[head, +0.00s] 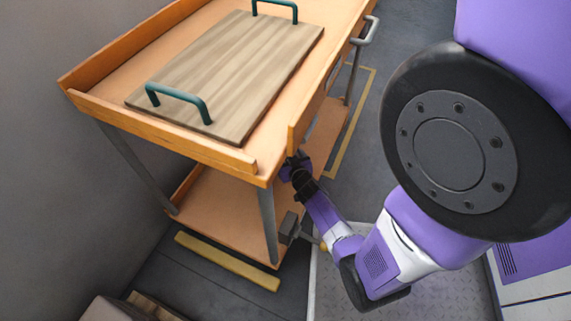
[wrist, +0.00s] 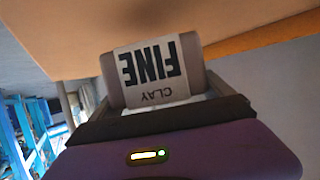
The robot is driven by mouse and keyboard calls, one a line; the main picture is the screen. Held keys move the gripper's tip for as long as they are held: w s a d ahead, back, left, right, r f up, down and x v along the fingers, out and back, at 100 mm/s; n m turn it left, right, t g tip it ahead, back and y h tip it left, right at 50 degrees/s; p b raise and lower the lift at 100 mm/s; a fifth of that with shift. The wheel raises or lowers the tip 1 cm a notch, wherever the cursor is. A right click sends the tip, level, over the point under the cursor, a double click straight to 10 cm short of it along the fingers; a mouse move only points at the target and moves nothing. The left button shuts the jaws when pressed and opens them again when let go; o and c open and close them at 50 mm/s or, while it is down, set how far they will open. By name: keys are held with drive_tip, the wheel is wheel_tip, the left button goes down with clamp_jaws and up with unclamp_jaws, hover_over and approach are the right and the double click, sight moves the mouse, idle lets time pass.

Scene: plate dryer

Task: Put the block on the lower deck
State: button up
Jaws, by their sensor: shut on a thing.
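A grey-brown block (wrist: 189,80) with a white label reading "FINE CLAY", upside down in the wrist view, is between my jaws. My gripper (head: 296,166) is shut on it, at the near right corner of the orange cart, just below the upper deck's edge and above the lower deck (head: 215,215). In the head view the block cannot be made out; the cart's corner and my gripper hide it. An orange-tan surface (wrist: 130,22) fills the top of the wrist view, above the block.
The upper deck (head: 190,148) carries a wooden board (head: 225,75) with two green handles. A grey cart leg (head: 267,225) stands close left of my forearm. The visible lower deck looks bare. A grey wall is on the left. Yellow strips (head: 225,260) mark the floor.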

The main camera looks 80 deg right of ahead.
drive_tip(key=shift+f+b, duration=1.2)
drive_tip(key=shift+f, duration=0.5)
drive_tip(key=shift+f, duration=0.1)
drive_tip(key=o, duration=1.8)
drive_tip(key=shift+f, duration=0.15)
drive_tip(key=shift+s+a+r, duration=0.1)
drive_tip(key=shift+a+r, duration=0.1)
drive_tip(key=shift+r, duration=0.1)
drive_tip(key=p+v, duration=0.3)
drive_tip(key=v, duration=0.8)
drive_tip(key=shift+s+a+r+p, duration=0.15)
drive_tip(key=shift+a+p, duration=0.05)
drive_tip(key=shift+p, duration=0.2)
drive_tip(key=shift+s, duration=0.15)
